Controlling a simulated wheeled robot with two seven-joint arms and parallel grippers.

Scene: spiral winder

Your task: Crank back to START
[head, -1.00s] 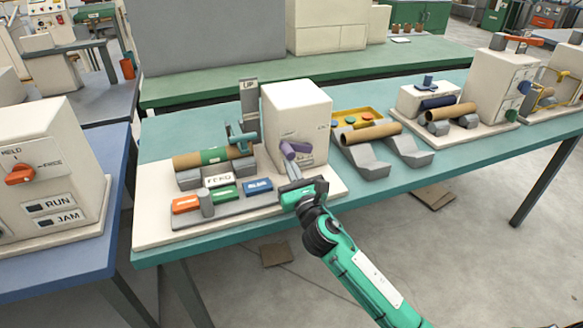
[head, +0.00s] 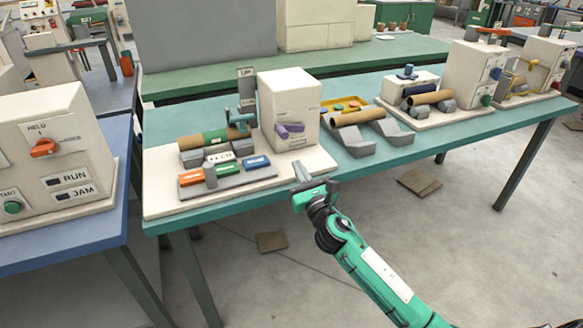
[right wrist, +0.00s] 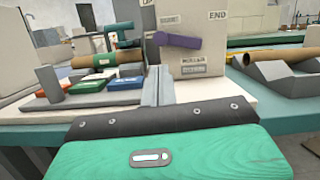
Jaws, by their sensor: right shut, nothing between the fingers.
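The purple crank (head: 290,130) sits on the front face of the cream winder box (head: 305,92). It also shows in the right wrist view (right wrist: 180,41), lying nearly level, with an END label (right wrist: 217,15) to its upper right. A START label cannot be made out. My right gripper (head: 299,172) is shut and empty, in front of and below the crank, apart from it, near the table's front edge. Its shut fingers show in the right wrist view (right wrist: 156,88). A cardboard tube with a green band (head: 205,140) lies in cradles left of the box. My left gripper is not in view.
Orange, green and blue blocks (head: 257,162) stand on a grey holder left of my gripper. A bare tube (head: 360,116) rests on grey cradles to the right. A blue table with a cream control box (head: 50,150) stands at left.

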